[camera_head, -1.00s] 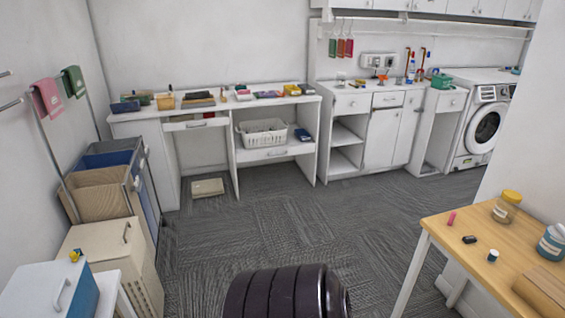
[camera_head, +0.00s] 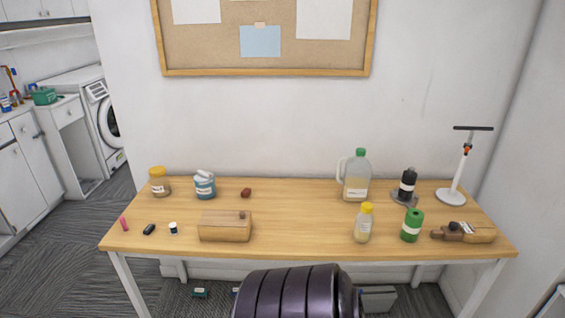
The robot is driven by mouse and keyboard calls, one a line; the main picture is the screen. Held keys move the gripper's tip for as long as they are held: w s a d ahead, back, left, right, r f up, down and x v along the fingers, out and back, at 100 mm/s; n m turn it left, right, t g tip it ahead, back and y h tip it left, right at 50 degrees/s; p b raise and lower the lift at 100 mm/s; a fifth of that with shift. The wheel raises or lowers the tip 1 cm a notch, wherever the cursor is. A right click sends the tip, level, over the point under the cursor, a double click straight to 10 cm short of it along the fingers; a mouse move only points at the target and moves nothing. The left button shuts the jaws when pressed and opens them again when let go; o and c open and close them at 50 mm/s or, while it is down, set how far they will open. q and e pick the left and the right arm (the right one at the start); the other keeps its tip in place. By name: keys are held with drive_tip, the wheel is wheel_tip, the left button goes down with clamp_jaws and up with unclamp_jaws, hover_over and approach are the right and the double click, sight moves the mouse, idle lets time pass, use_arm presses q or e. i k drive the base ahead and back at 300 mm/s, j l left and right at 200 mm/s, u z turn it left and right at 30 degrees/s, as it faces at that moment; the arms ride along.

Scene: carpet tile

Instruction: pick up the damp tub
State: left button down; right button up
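A squat blue tub (camera_head: 204,187) with a white label and a white top stands upright at the back left of the wooden table (camera_head: 300,208). It is the most tub-like thing on the table. I cannot read its label, and no dampness shows. Its front is unobstructed. Neither of my grippers is in view.
A yellow-lidded jar (camera_head: 159,182) stands left of the tub, a small brown lump (camera_head: 246,192) to its right. A wooden block (camera_head: 225,226) lies in front. A big jug (camera_head: 355,176), a yellow-capped bottle (camera_head: 363,222) and a green can (camera_head: 412,225) stand further right.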

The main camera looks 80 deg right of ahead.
sight(206, 190)
drive_tip(key=z, duration=2.05)
drive_tip(key=i+j, duration=0.1)
drive_tip(key=j+z, duration=0.05)
